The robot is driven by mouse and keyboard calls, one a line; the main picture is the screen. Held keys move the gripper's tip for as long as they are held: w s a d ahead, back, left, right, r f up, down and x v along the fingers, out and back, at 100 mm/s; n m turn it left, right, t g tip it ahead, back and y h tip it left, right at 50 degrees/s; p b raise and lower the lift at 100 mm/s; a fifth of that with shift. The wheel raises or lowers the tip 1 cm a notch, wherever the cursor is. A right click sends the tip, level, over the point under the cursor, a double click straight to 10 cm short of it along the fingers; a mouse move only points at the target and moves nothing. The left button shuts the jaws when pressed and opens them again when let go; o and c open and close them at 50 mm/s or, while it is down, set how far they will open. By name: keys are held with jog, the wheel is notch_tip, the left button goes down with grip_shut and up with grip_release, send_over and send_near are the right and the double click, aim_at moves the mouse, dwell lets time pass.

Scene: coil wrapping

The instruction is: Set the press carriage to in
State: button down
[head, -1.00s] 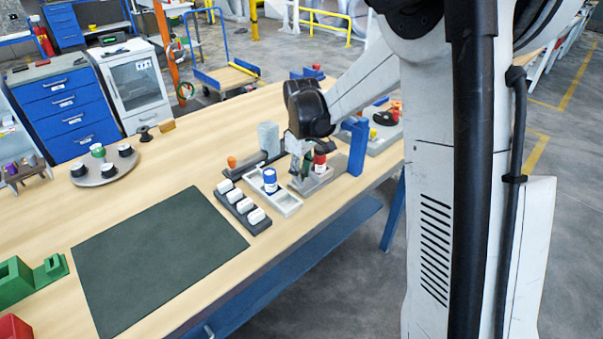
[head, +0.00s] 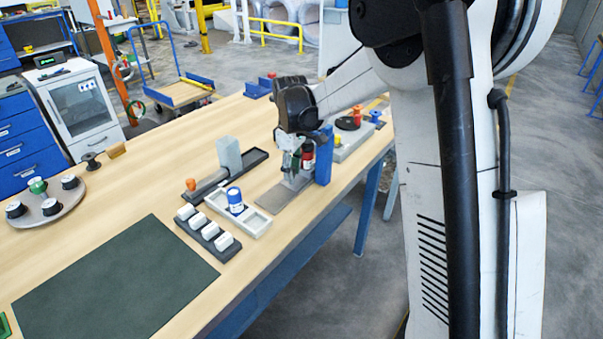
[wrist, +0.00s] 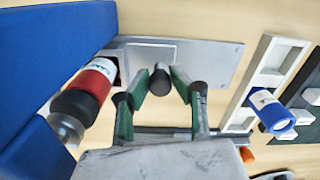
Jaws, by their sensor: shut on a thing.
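The press has a flat grey base plate (head: 272,197) and a blue upright (head: 325,150) near the table's right edge. Its grey carriage (head: 296,181) sits at the end of the plate close to the blue upright. A red, white and black bottle (wrist: 97,85) stands on the carriage beside the blue upright (wrist: 50,50); the bottle also shows in the head view (head: 308,156). My gripper (wrist: 160,92) is shut on a dark round-topped knob (wrist: 159,78) on the carriage, between its green fingers. The wrist partly hides the carriage in the head view (head: 292,163).
A pale tray (head: 257,224) holding a blue-and-white bottle (head: 235,198) is left of the press. A dark rack (head: 188,229) of white pieces lies beside it. A grey block (head: 229,153) and an orange knob (head: 190,184) stand behind. The dark mat (head: 115,285) is clear.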

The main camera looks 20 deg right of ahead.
jog(key=shift+w+d, duration=0.15)
jog(key=c, duration=1.5)
grip_release()
jog(key=shift+d, duration=0.1)
jog(key=shift+c, duration=0.2)
notch_tip(320, 180, up, 12)
